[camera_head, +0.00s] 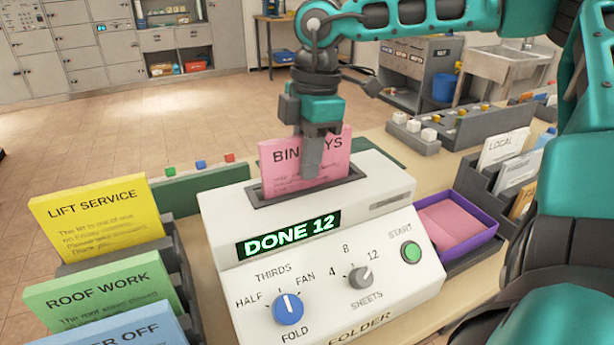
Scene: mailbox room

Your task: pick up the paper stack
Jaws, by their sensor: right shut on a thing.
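A pink paper stack (283,173) headed "BIN ... YS" stands upright in the top slot of the white folder machine (325,275). My right gripper (312,160) points down at the slot and is shut on the pink stack, covering part of its heading. The stack's lower edge is hidden in the slot. The machine's display (288,237) reads "DONE 12". My left gripper is not in view.
Yellow, green and blue notices (97,220) stand in a rack at the left. A purple tray (487,218) with folded pink paper sits right of the machine. A dark rack with cards (500,150) and a button panel (465,125) stand behind it.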

